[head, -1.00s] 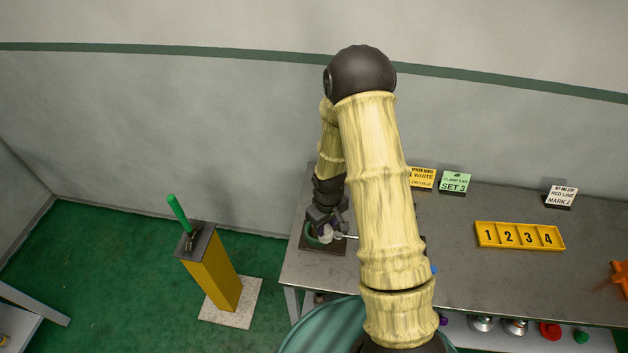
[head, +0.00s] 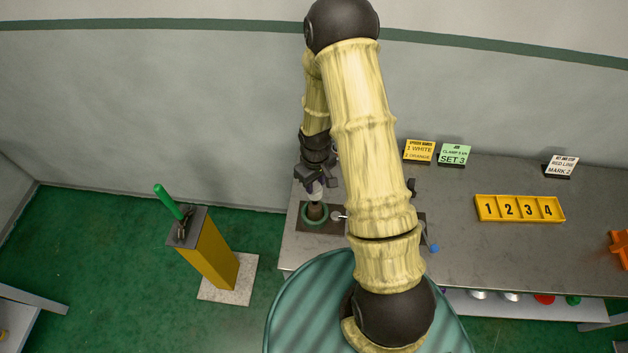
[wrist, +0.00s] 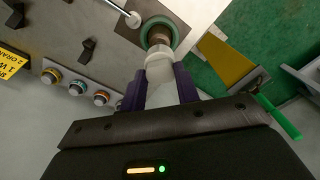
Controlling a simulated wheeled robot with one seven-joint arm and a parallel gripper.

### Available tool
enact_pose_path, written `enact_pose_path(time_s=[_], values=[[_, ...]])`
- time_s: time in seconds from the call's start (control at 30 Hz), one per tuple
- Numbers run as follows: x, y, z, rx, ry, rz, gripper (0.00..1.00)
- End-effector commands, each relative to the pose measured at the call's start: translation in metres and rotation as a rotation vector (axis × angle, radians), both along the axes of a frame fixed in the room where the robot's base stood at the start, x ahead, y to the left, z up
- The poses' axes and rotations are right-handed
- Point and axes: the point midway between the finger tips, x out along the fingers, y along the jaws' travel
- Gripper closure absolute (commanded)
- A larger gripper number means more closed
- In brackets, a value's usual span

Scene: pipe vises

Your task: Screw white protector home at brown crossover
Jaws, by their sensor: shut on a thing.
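My gripper (head: 316,182) is shut on the white protector (head: 316,190), which points down above the brown crossover (head: 316,210). The crossover stands upright inside a green ring (head: 306,218) on a dark plate at the bench's left end. In the wrist view, the purple fingers of my gripper (wrist: 159,88) grip the white protector (wrist: 158,68) from both sides. The brown crossover (wrist: 159,34) shows just beyond its far end, with the green ring around it. I cannot tell whether protector and crossover touch.
A handle with a pale knob (head: 337,216) lies right of the ring. A yellow post (head: 208,258) with a green-handled tool (head: 170,203) stands left of the bench. A yellow numbered tray (head: 520,208) and cards stand to the right. Coloured knobs (wrist: 76,87) show in the wrist view.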

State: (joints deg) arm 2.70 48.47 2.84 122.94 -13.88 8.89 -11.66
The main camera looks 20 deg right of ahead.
Motion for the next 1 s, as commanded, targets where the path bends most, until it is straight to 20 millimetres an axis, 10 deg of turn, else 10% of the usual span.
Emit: enact_pose_path(time_s=[1.0], values=[[0.000, 0.001, -0.038, 0.000, 0.000, 0.001, 0.91]])
